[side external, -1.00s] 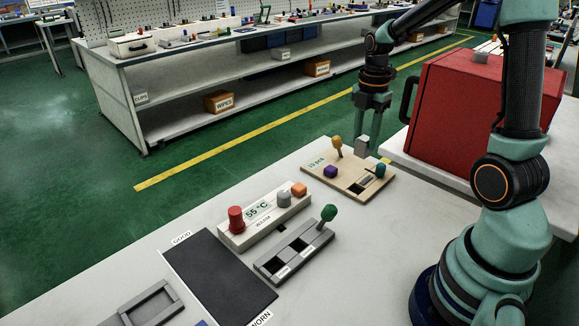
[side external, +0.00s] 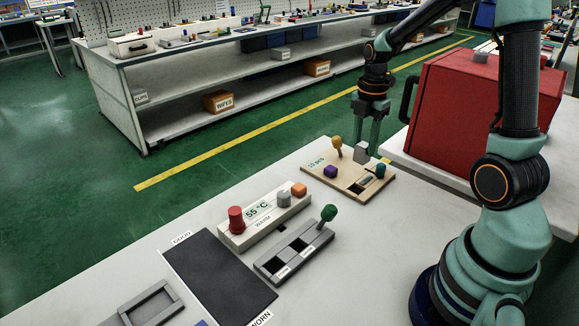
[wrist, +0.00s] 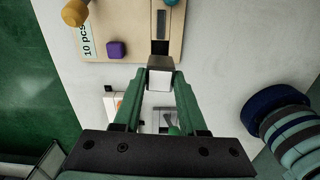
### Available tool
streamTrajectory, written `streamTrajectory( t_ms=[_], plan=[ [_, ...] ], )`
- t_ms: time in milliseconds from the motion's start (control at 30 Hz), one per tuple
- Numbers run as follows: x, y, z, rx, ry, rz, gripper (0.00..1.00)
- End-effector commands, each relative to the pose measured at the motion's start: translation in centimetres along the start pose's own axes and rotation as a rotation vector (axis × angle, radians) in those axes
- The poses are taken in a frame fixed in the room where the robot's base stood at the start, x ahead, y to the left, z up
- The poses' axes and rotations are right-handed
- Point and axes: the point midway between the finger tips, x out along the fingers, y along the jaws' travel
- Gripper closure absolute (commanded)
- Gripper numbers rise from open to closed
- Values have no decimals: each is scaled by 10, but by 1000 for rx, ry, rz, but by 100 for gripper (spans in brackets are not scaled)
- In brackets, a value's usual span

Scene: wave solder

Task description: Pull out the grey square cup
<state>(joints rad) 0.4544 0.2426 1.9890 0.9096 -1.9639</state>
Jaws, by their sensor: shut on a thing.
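The grey square cup (side external: 361,152) is between the fingertips of my gripper (side external: 367,146), near the far right edge of the tan board (side external: 341,185). In the wrist view the small pale grey cup (wrist: 160,77) sits between the two green fingers of my gripper (wrist: 161,82), which are shut on it. It overlaps the near edge of the board (wrist: 125,22), in line with a dark slot (wrist: 160,47). The cup looks slightly tilted in the side view. I cannot tell its exact height over the board.
The board carries a purple block (side external: 330,171), a yellow knob (side external: 337,144) and a teal knob (side external: 380,170). A red box (side external: 480,110) stands close on the right. A white heater unit (side external: 262,215) and a grey two-slot holder (side external: 292,252) lie nearer. A dark mat (side external: 218,275) is clear.

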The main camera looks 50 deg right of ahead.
Motion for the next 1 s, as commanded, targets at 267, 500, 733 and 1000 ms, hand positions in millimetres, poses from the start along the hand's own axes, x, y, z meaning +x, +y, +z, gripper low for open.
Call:
streamTrajectory(
  t_ms=[267, 500, 733, 1000],
  plan=[
    [5, 0, 0, 0, 1, -2, 100],
    [10, 0, 0, 0, 0, -1, 100],
    [14, 0, 0, 0, 0, -1, 100],
    [19, 0, 0, 0, 0, -1, 100]
  ],
)
